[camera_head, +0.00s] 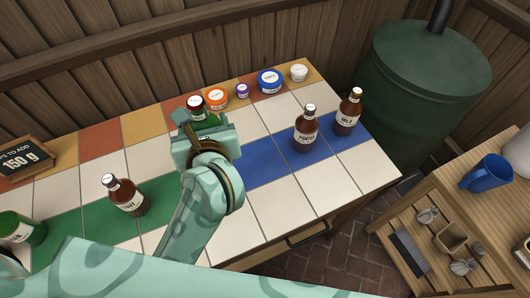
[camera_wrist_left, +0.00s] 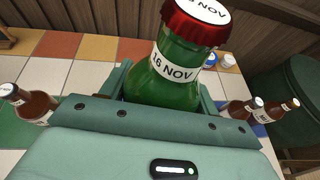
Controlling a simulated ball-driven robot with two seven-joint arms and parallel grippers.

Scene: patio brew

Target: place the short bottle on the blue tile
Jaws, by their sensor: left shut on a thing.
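My left gripper (camera_head: 203,122) is shut on a green bottle (camera_head: 206,117) with a red cap and a white label. In the left wrist view the bottle (camera_wrist_left: 165,72) stands between the jaws, its label reading "16 NOV". Its base is hidden, so I cannot tell whether it touches the table. A strip of blue tiles (camera_head: 265,168) lies to the right of my gripper; its near-left part is bare. Two brown bottles, one labelled "PORTER" (camera_head: 305,132) and one labelled "MILD" (camera_head: 347,115), stand at the right end of that strip. My right gripper is not in view.
Another brown bottle (camera_head: 125,195) stands on the left near green tiles (camera_head: 70,225). A green container (camera_head: 20,230) is at the left edge. Several small jars, including an orange-lidded one (camera_head: 216,98), line the back. A dark green barrel (camera_head: 420,85) stands beyond the right end.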

